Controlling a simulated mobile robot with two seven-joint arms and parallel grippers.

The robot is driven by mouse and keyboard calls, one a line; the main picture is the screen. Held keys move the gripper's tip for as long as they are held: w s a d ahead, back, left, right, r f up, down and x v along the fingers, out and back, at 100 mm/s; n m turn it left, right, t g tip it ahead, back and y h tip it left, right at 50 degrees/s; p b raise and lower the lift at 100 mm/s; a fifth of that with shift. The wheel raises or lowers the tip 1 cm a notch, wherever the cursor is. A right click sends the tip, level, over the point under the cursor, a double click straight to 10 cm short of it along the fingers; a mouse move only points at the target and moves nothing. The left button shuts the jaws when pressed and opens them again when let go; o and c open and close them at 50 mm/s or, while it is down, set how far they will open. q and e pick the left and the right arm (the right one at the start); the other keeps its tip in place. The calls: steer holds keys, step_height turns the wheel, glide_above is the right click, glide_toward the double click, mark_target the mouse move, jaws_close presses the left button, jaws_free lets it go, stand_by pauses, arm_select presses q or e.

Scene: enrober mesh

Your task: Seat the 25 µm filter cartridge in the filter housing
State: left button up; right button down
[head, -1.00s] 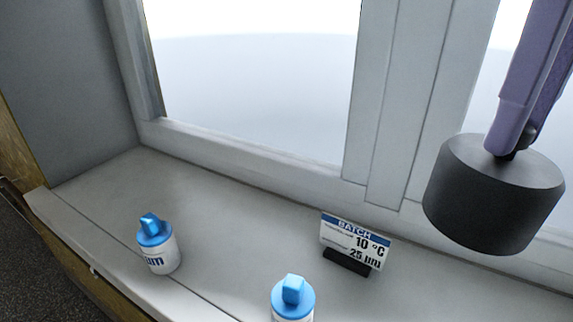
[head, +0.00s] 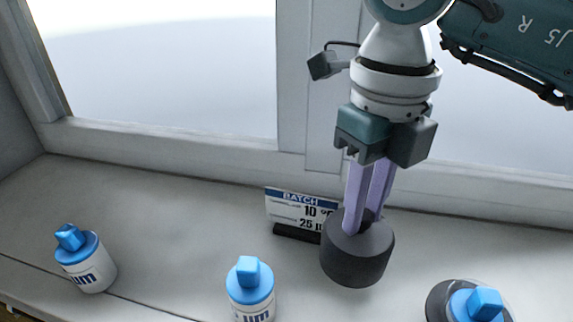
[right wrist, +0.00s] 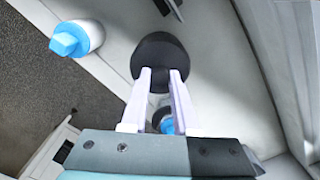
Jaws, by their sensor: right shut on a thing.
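My right gripper (head: 365,212) is shut on a dark round cap-like cylinder (head: 357,258), which also shows at the fingertips in the right wrist view (right wrist: 160,58). It hangs in front of the batch card (head: 290,207), covering its right edge. The card reads 10 °C and 25 µm. At the lower right, a blue-topped cartridge (head: 478,303) has a dark round rim (head: 437,303), apparently the housing, around it; its seating depth cannot be told. Two white cartridges with blue tops stand at the left (head: 88,262) and middle (head: 250,290); their numbers are unreadable. My left gripper is out of view.
The light grey ledge (head: 170,240) is clear between the left and middle cartridges. A window frame (head: 180,146) runs along its back. In the right wrist view, a cartridge (right wrist: 78,38) stands at the upper left.

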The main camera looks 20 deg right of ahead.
step_height(320, 180, down, 4)
steer(key=shift+r, duration=0.1)
steer(key=shift+f, duration=0.2)
steer(key=c, duration=1.1)
jaws_free()
steer(key=shift+f+b, duration=0.1)
steer(key=shift+b, duration=0.2)
steer(key=shift+c, duration=0.2)
steer(key=o, duration=0.5)
steer(key=shift+c, duration=0.2)
